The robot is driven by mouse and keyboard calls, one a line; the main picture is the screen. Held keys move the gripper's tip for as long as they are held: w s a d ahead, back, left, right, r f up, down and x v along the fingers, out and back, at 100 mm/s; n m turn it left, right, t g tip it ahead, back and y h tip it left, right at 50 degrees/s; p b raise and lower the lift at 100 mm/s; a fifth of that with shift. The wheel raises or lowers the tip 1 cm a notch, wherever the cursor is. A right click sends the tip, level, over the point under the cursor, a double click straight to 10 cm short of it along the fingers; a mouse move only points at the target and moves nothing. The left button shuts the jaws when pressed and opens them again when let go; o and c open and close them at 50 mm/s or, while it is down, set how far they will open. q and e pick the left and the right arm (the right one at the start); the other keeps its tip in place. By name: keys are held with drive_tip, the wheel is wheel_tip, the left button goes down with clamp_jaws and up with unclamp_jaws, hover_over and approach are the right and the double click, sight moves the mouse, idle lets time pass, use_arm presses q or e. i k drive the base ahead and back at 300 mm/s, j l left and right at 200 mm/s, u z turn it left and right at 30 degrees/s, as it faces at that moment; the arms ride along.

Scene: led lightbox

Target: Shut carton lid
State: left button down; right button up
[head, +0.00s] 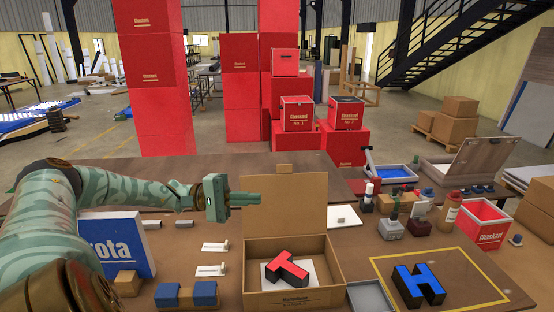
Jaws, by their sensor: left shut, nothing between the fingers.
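An open brown carton (252,284) stands on the table at the centre front. A red letter T (287,268) lies inside it on a white sheet. My left gripper (252,198) comes in from the left and is shut and empty. It points right, and its fingertips are by the lid's upper left part in the picture. I cannot tell whether they touch the lid. My right gripper is not in view.
A blue letter H (418,285) lies in a yellow outline right of the carton. A grey tray (370,297) is close to the carton's right side. A blue sign (118,243) and blue-ended block (186,295) are left. Bottles and a red box (484,225) stand right.

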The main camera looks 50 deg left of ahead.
sight(292, 203)
drive_tip(key=i+j, duration=0.2)
drive_tip(key=j, duration=0.2)
drive_tip(key=i+j, duration=0.2)
drive_tip(key=j, duration=0.15)
drive_tip(key=i+j, duration=0.2)
drive_tip(key=j, duration=0.2)
drive_tip(key=i+j, duration=0.25)
drive_tip(key=j, duration=0.1)
